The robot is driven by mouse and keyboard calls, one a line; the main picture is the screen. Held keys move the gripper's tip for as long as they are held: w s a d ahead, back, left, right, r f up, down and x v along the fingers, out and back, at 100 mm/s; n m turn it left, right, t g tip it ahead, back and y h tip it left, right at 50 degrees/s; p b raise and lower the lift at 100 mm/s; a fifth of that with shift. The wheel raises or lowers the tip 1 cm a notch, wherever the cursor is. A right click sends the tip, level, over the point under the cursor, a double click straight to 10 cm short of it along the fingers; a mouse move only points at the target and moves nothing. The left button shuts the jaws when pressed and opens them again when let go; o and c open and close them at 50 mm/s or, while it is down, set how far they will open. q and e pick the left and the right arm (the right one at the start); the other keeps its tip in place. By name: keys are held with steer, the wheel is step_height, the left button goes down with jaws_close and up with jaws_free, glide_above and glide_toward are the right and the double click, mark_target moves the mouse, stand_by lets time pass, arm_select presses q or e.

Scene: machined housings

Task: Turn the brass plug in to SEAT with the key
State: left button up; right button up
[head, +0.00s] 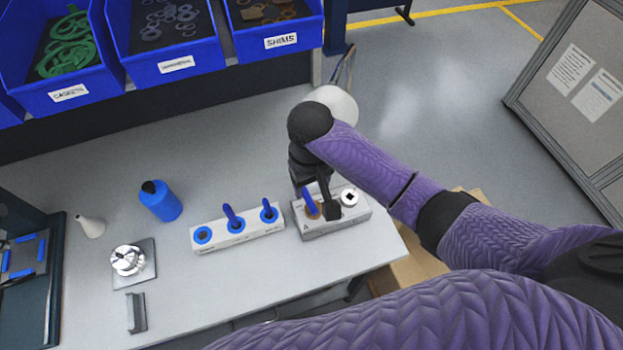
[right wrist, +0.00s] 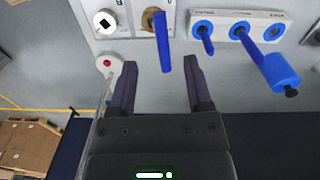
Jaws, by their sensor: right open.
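The grey housing block (head: 335,222) stands near the table's right end. In it are a brass plug (right wrist: 149,18) and a white round fitting (head: 349,197) with a dark square socket. A blue key (right wrist: 162,42) stands up from the brass plug; it also shows in the head view (head: 309,202). My right gripper (right wrist: 159,65) is open, and the key's free end appears between its fingertips with gaps on both sides. I cannot tell how deep the key sits between them. In the head view the arm partly hides the block. The SEAT mark is not readable. My left gripper is not in view.
A white rack (head: 250,232) beside the block has three blue-ringed holes, two holding blue keys. Blue bins (head: 178,64) line the back.

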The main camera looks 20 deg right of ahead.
mark_target(313, 205)
step_height(313, 205, down, 9)
steer(key=shift+f+b, duration=0.15)
steer(key=shift+b, duration=1.1)
jaws_close()
steer(key=shift+s+r+m+p, duration=0.1)
steer(key=shift+r+m+p, duration=0.15)
steer(key=shift+m+p, duration=0.7)
steer(key=shift+m, duration=0.05)
steer(key=shift+f+m, duration=0.1)
steer(key=shift+m, duration=0.2)
steer(key=shift+d+f, duration=0.1)
steer(key=shift+f, duration=0.05)
